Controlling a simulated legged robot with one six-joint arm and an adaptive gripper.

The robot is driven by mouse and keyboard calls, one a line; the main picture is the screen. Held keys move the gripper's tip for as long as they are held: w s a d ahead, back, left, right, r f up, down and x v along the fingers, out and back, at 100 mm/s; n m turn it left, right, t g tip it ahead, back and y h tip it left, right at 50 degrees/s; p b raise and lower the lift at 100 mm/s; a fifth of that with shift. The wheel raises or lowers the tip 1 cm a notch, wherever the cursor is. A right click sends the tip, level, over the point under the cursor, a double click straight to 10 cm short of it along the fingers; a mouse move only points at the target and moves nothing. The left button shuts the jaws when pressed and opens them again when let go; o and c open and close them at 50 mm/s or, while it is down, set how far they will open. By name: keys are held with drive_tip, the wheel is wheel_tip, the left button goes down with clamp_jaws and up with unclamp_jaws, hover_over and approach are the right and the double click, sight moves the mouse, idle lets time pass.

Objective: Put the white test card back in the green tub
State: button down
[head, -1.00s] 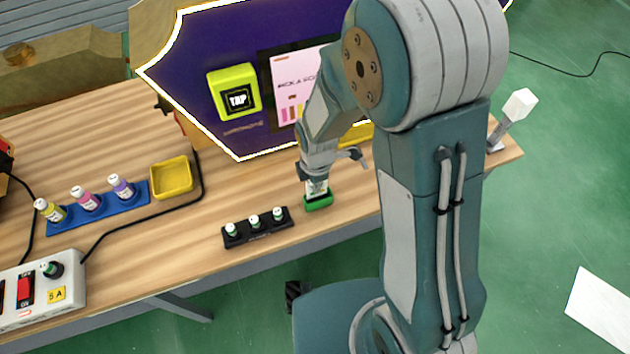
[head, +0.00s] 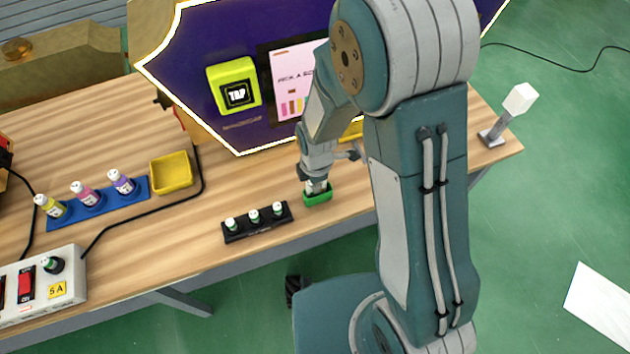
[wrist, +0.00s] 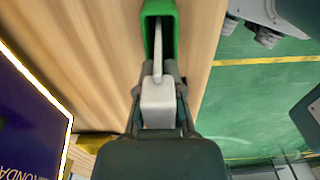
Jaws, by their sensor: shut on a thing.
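The small green tub (head: 318,200) stands near the front edge of the wooden table, right of the black rack. My gripper (head: 317,187) points down right over the tub, its fingertips close to the rim. In the wrist view my gripper (wrist: 160,92) is shut on the white test card (wrist: 157,66), seen nearly edge-on. The card's thin far end reaches into the opening of the green tub (wrist: 168,8). How deep it sits, and whether it touches the bottom, cannot be told. In the head view the fingers mostly hide the card.
A black rack (head: 235,238) with three small vials lies left of the tub. Further left are a yellow tray (head: 172,173), a blue rack of bottles (head: 100,203) and a switch box (head: 42,288). The purple vending panel (head: 200,60) stands behind.

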drive_tip(key=shift+f, duration=0.45)
drive_tip(key=c, duration=0.7)
unclamp_jaws()
drive_tip(key=o, duration=0.6)
drive_tip(key=shift+r, duration=1.1)
drive_tip(key=shift+r, duration=3.9)
